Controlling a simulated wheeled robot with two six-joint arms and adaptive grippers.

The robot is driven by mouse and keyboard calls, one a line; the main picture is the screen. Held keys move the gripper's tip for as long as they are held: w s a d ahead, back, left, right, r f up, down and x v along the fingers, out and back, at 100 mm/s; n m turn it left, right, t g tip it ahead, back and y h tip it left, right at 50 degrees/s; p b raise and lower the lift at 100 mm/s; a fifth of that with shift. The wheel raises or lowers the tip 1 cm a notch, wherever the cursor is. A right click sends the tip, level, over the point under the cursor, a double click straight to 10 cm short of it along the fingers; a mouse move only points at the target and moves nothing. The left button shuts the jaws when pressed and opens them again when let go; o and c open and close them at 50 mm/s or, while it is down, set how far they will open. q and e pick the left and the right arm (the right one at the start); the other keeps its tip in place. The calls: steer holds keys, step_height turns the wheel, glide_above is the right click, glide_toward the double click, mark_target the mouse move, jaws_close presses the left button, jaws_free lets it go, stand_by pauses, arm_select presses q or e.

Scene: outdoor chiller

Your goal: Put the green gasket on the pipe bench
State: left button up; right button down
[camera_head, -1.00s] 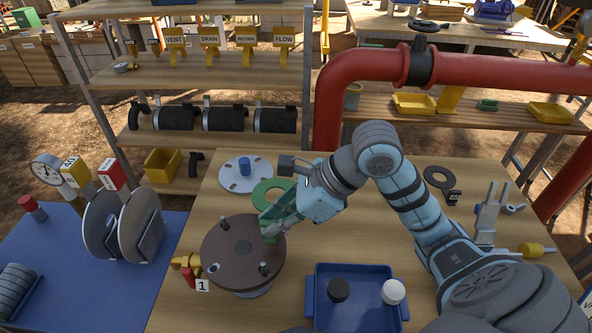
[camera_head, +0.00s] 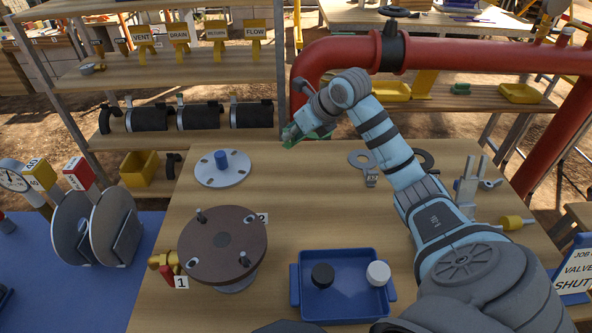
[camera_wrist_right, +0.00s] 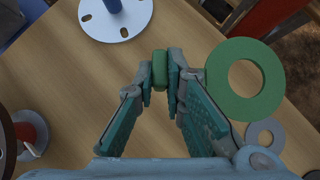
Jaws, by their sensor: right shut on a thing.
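The green gasket (camera_wrist_right: 245,82) is a flat ring with a small tab (camera_wrist_right: 160,70). My right gripper (camera_wrist_right: 165,75) is shut on the tab, with the ring beside its fingers in the right wrist view. The gasket (camera_head: 318,133) is mostly hidden there behind the gripper and wrist. The bench behind the red pipe (camera_head: 432,104), likely the pipe bench, stands beyond the table. My left gripper is not in view.
The red pipe (camera_head: 480,58) crosses above the bench. Yellow trays (camera_head: 520,93) and a small green item (camera_head: 460,88) lie on it. The table holds a white flange (camera_head: 235,178), a brown round cover (camera_head: 240,230), a blue tray (camera_head: 345,316) and a grey ring (camera_head: 357,157).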

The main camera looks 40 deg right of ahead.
step_height(320, 180, down, 13)
steer(key=shift+b, duration=0.45)
steer(key=shift+f, duration=0.1)
steer(key=c, duration=1.7)
jaws_free()
steer(key=shift+o, duration=0.2)
steer(key=shift+s+r, duration=0.15)
steer(key=shift+r, duration=0.35)
steer(key=a+v, duration=0.1)
steer(key=v, duration=1)
steer(key=shift+d+p, duration=0.35)
steer(key=shift+d, duration=0.05)
steer(key=shift+s, duration=0.1)
